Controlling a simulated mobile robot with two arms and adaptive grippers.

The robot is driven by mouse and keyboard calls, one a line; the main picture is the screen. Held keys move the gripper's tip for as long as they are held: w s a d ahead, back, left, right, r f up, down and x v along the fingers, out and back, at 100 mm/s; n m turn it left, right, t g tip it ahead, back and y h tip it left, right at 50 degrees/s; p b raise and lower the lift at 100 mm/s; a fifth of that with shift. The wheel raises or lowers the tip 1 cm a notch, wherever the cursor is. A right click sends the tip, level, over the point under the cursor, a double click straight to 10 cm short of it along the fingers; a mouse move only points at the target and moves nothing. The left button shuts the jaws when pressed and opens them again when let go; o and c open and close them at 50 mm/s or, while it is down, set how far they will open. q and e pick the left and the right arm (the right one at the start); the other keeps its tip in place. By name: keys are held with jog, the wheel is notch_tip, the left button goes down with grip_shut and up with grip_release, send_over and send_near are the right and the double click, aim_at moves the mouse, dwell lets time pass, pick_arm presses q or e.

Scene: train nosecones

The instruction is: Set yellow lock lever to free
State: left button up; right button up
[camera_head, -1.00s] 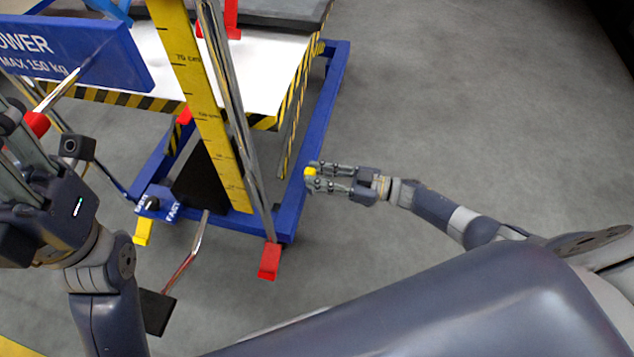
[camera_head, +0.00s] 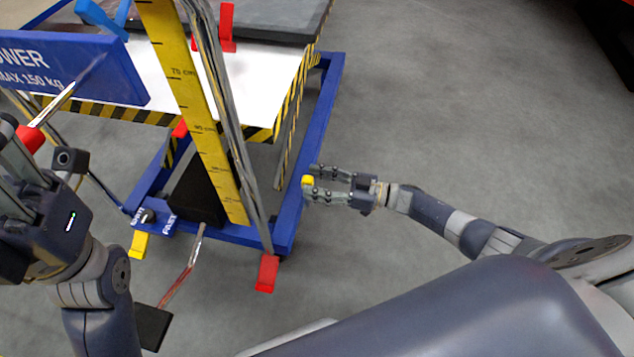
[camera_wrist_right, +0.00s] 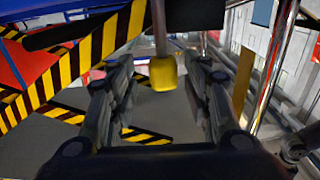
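A yellow block (camera_head: 307,182), which looks like the yellow lock lever's end, shows at my right gripper's fingertips in the head view. In the right wrist view the yellow block (camera_wrist_right: 163,73) sits on the end of a metal rod, between and slightly beyond the fingers, with gaps on both sides. My right gripper (camera_head: 312,183) is open, beside the blue frame's right beam. My left gripper (camera_head: 12,165) is at the left edge, close to a red knob (camera_head: 31,138) on a metal rod; its fingertips are partly cut off, and contact with the knob is unclear.
The blue lift frame (camera_head: 318,140) carries a white platform (camera_head: 265,75) and a yellow ruler post (camera_head: 195,110). A red foot lever (camera_head: 267,272) and a yellow foot lever (camera_head: 138,245) stick out low at the front. The floor (camera_head: 450,110) at right is clear.

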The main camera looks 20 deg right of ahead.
jog(key=shift+s, duration=0.1)
jog(key=v, duration=1.2)
dwell(0.4)
